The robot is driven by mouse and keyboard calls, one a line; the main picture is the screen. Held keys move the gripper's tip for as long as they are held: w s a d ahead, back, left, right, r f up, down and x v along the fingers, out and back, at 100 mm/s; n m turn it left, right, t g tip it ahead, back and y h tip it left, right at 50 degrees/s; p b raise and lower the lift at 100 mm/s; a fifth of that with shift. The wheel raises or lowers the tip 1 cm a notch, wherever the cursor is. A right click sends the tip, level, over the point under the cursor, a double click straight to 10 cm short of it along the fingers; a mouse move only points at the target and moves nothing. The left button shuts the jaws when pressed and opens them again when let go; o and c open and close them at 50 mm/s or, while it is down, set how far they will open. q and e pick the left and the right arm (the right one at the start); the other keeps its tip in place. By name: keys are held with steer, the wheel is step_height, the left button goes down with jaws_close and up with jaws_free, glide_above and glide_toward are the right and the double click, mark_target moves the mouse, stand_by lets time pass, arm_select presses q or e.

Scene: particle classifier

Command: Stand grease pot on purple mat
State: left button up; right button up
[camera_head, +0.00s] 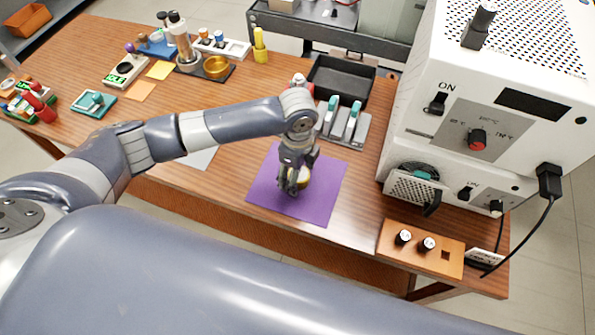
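The purple mat (325,193) lies flat on the wooden table, left of the large white instrument. My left gripper (296,182) points down over the middle of the mat. A small pale-gold pot (305,180), which looks like the grease pot, sits between its fingers, partly hidden by the near finger. The gripper appears shut on it. The pot looks upright and is at or just above the mat; contact with the mat is hidden. My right gripper is not in view.
A grey rack with teal-handled tools (343,124) and a black tray (341,79) stand behind the mat. The white instrument (480,110) rises at the right, with an orange control box (420,247) in front. A brass dish (216,67) stands farther back left.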

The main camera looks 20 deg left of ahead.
arm_select(q)
step_height(320, 180, up, 12)
steer(key=shift+b, duration=0.3)
steer(key=shift+d+f, duration=0.1)
stand_by(0.4)
